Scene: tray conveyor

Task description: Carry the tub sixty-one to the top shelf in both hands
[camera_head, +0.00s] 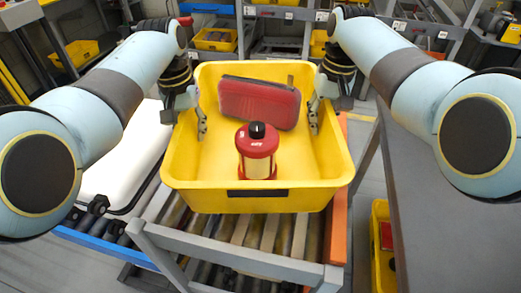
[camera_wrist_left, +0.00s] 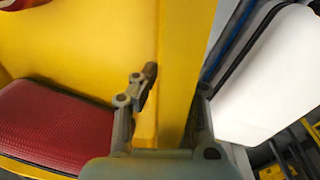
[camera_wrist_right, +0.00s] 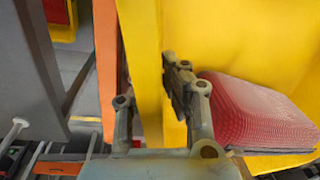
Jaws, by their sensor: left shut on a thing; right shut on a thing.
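The yellow tub (camera_head: 190,178) is in the middle of the head view, over the roller conveyor. A red case (camera_head: 258,102) and a red lantern-like canister with a black top (camera_head: 257,150) are inside it. My left gripper (camera_head: 202,125) is shut on the tub's left wall, one finger inside. The left wrist view shows that wall (camera_wrist_left: 178,70) between the fingers. My right gripper (camera_head: 314,122) is shut on the right wall, which also shows between the fingers in the right wrist view (camera_wrist_right: 143,60). I cannot read a number on the tub's dark front label.
The roller conveyor (camera_head: 240,232) has a grey frame and an orange side rail (camera_head: 337,225). A white-topped item (camera_head: 120,160) lies at left. A grey table (camera_head: 440,225) stands at right, with another yellow tub (camera_head: 381,250) low beside it. Shelves with yellow tubs (camera_head: 215,38) stand behind.

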